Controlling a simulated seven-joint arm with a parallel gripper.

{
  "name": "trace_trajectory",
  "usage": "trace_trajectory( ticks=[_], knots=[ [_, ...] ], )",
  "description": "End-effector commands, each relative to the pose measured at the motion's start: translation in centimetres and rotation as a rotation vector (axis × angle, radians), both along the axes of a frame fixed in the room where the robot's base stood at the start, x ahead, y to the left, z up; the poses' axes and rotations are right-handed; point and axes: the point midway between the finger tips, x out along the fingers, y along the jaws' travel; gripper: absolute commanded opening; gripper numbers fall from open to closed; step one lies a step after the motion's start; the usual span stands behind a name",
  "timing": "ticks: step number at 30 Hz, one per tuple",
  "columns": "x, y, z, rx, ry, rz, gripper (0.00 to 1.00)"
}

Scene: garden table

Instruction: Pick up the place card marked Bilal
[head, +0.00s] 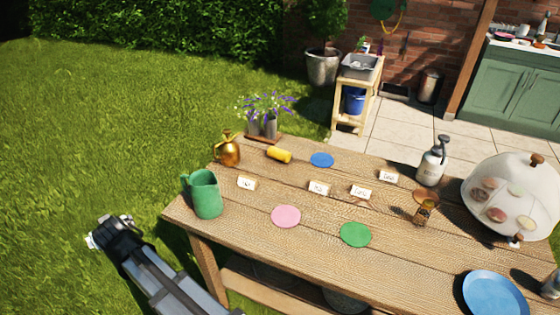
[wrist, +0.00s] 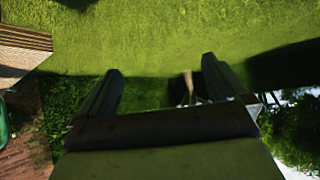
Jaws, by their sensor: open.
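Several small white place cards stand on the wooden table in the head view. One card (head: 246,184) is at the left by the green jug, one (head: 319,188) is near the middle, one (head: 360,192) is just right of it, and one (head: 388,175) is farther back right. Their writing is too small to read, so I cannot tell which says Bilal. My gripper (head: 106,234) is over the grass, left of the table and away from the cards. In the wrist view my gripper (wrist: 162,72) is open, with nothing between its fingers.
On the table (head: 240,225) are a green jug (head: 207,194), a brass can (head: 228,150), a yellow roll (head: 279,155), pink (head: 286,216), green (head: 355,234) and blue (head: 322,160) discs, a pump bottle (head: 432,162), a glass dome (head: 515,195) and a blue plate (head: 494,296).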

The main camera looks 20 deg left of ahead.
Motion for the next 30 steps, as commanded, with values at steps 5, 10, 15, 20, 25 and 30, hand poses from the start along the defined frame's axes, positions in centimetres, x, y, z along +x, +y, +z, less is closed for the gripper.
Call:
trace_trajectory(
  ticks=[5,10,15,20,25,30],
  knots=[
    [-1.2,0.9,7.3,0.118,-0.114,0.090,1.00],
    [-0.2,1.0,12.5,0.186,-0.203,0.128,1.00],
    [4.6,0.2,16.2,0.193,-0.262,0.102,1.00],
    [10.7,-1.3,16.8,0.142,-0.258,0.038,1.00],
    [18.7,-4.2,16.0,0.055,-0.215,-0.063,1.00],
    [26.9,-8.4,14.6,-0.041,-0.148,-0.178,1.00]
  ],
)
